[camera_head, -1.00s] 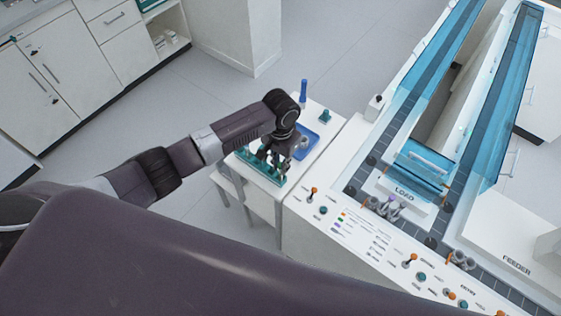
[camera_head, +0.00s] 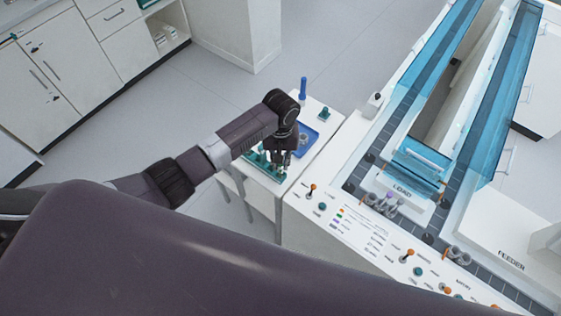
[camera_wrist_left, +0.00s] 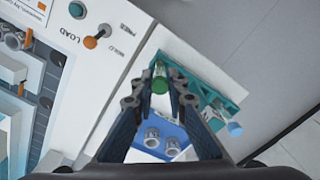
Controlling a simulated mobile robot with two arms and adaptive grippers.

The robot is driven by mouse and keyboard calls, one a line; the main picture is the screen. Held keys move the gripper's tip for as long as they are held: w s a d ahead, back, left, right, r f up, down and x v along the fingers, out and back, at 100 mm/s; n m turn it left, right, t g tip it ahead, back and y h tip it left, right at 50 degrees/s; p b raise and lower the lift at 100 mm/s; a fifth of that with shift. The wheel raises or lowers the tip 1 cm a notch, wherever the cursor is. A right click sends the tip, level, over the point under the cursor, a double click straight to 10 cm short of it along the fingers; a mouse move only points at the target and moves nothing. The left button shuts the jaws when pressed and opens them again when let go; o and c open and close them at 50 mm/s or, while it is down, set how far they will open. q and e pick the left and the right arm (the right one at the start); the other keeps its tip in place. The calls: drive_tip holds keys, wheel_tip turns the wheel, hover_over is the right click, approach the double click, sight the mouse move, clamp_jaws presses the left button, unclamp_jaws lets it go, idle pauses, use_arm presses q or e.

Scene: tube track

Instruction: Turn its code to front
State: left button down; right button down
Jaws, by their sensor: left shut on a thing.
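My left gripper (camera_head: 280,163) points down over the teal rack (camera_head: 254,157) on the small white side table. In the left wrist view my left gripper (camera_wrist_left: 160,92) is shut on a green tube (camera_wrist_left: 160,73), held between its fingertips at the rack's edge. The teal rack (camera_wrist_left: 207,97) also shows there, with a light blue-topped tube (camera_wrist_left: 235,129) at its right end. I cannot tell whether the held tube is clear of the rack. No code is readable on it. My right gripper is out of view.
A blue tray (camera_head: 310,140) with grey round pieces lies beside the rack. A blue upright piece (camera_head: 303,86) and a small teal block (camera_head: 324,114) stand behind it.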

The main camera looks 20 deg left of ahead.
use_arm(q)
drive_tip(key=shift+f, duration=0.1)
drive_tip(key=c, duration=1.8)
unclamp_jaws()
wheel_tip(320, 180, up, 12)
